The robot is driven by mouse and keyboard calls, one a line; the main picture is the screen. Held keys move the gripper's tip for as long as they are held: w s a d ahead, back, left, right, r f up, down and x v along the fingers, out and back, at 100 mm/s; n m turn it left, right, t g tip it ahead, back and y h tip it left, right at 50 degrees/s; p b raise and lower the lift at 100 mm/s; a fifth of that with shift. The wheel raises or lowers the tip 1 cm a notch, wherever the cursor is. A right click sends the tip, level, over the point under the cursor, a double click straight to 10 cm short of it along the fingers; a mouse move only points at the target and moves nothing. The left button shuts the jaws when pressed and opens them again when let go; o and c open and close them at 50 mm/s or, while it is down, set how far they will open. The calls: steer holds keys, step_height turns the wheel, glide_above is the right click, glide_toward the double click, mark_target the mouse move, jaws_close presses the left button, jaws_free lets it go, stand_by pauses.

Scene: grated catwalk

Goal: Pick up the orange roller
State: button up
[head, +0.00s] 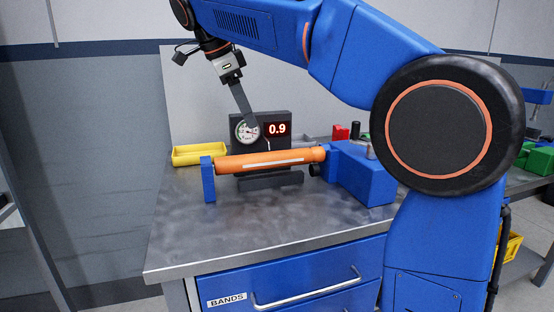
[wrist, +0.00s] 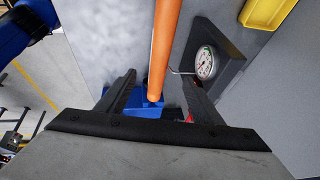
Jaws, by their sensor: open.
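The orange roller (head: 268,160) lies nearly level above the metal bench, between a blue upright support (head: 208,180) at its left and a blue block (head: 362,177) at its right. A pale strip runs along its side. My gripper (head: 251,123) is above the roller's middle and appears apart from it, pointing down. In the wrist view the roller (wrist: 163,45) runs from the top edge down between the two dark fingers of my open gripper (wrist: 159,79). Nothing is held. Any remaining gap between fingers and roller is hard to judge.
A dark gauge panel (head: 275,117) with a round dial and a red 0.9 readout stands close behind the roller; the right finger overlaps it in the wrist view. A yellow tray (head: 200,154) sits at the back left. The bench's front (head: 250,225) is clear.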

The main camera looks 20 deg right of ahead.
mark_target(268, 153)
steer(key=x, duration=1)
steer(key=shift+d+f, duration=0.2)
steer(key=shift+f, duration=0.2)
steer(key=x, duration=0.3)
steer(key=shift+d+f, duration=0.25)
steer(key=shift+d, duration=0.25)
steer(key=shift+w+d+f, duration=0.2)
steer(key=shift+f, duration=0.45)
steer(key=c, duration=1.5)
jaws_close()
steer(key=shift+d+r, duration=0.1)
steer(key=shift+r, duration=0.05)
